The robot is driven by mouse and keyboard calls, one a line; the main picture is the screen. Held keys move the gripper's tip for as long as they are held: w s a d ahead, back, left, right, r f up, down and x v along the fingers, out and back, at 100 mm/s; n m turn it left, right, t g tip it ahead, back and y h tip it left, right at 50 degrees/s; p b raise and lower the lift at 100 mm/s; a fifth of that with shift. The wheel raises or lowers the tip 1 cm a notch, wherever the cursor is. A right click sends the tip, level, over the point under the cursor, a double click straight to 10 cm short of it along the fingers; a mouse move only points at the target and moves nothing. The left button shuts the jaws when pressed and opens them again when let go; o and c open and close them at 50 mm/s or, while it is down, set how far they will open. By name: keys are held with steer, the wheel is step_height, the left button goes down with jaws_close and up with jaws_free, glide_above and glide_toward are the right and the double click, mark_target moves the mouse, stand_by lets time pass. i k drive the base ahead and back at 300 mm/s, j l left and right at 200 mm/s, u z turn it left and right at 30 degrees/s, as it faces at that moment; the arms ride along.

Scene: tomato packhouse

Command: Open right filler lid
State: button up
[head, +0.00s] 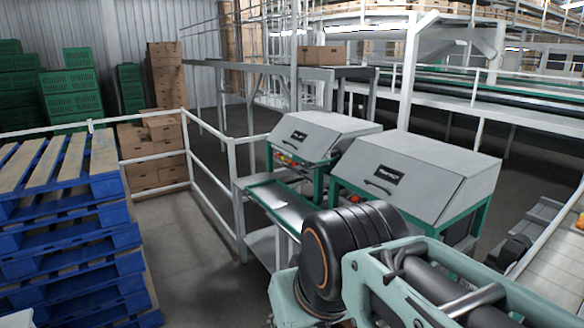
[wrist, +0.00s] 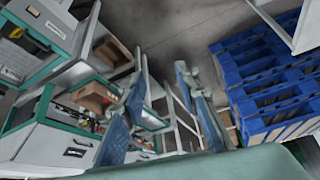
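The right filler (head: 408,205) is a green-framed machine. Its grey sloped lid (head: 445,172) is shut, with a dark label and a dark curved handle (head: 378,187) on its front slope. The left filler's similar lid (head: 325,134) is also shut. My gripper (wrist: 160,78) shows in the wrist view with its two blue-grey fingers spread apart and nothing between them. It is hidden in the head view, where my arm fills the lower right. Grey and green machine panels (wrist: 50,135) lie left of the fingers in the wrist view; I cannot tell which filler they belong to.
Stacked blue pallets (head: 75,240) stand at the left, and also at right in the wrist view (wrist: 265,80). A white railing (head: 210,170) runs between them and the fillers. Green crates (head: 70,95) stand behind. Bare floor (head: 195,245) lies left of the fillers.

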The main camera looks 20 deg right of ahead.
mark_target(422, 191)
steer(key=z, duration=1.15)
